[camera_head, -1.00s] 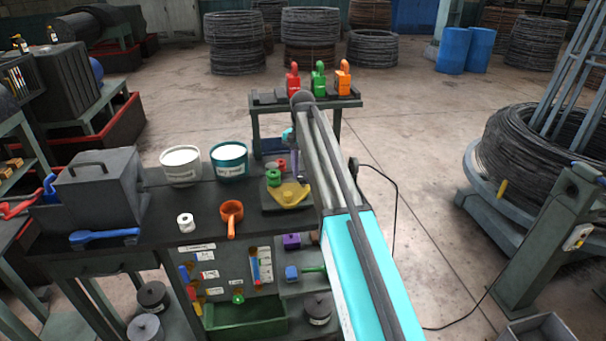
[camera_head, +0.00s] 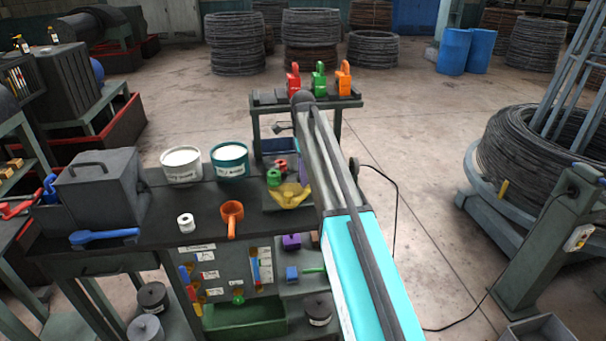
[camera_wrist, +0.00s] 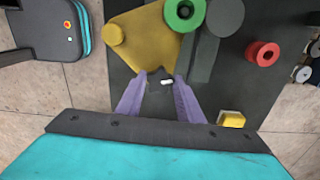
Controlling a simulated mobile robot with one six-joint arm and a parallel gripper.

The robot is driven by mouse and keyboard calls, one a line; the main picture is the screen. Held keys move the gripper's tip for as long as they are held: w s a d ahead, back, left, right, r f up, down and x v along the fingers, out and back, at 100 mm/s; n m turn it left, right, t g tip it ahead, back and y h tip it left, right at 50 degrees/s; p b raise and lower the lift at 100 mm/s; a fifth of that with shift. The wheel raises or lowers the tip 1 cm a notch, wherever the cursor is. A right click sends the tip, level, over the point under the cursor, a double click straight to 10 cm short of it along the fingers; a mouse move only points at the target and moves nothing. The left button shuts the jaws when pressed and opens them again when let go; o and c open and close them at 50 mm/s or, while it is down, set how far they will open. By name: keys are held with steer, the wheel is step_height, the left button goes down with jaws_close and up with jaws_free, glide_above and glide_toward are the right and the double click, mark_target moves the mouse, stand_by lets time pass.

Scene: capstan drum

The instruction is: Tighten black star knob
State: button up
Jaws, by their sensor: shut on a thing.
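The black star knob (camera_wrist: 158,92) shows in the wrist view between the purple fingers of my gripper (camera_wrist: 161,78), just below the edge of a yellow plate (camera_wrist: 153,38). The fingers are closed on its two sides, and a small white mark shows on it. Much of the knob's outline is hidden by the fingers. In the head view the yellow plate (camera_head: 290,196) sits at the right end of the dark bench, beside my arm. The knob and the fingertips cannot be made out there.
A green ring (camera_wrist: 184,14) lies by the yellow plate, and a red spool (camera_wrist: 262,53) stands farther right. A small yellow block (camera_wrist: 231,119) is right of my fingers. On the bench are two tubs, an orange cup (camera_head: 231,216) and a white roll (camera_head: 185,223).

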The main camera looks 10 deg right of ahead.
steer(key=shift+m, duration=1.5)
steer(key=o, duration=0.8)
steer(key=shift+c, duration=0.2)
steer(key=shift+r, duration=0.1)
step_height(320, 180, up, 14)
steer(key=b, duration=0.3)
steer(key=shift+b, duration=0.35)
steer(key=shift+f, duration=0.25)
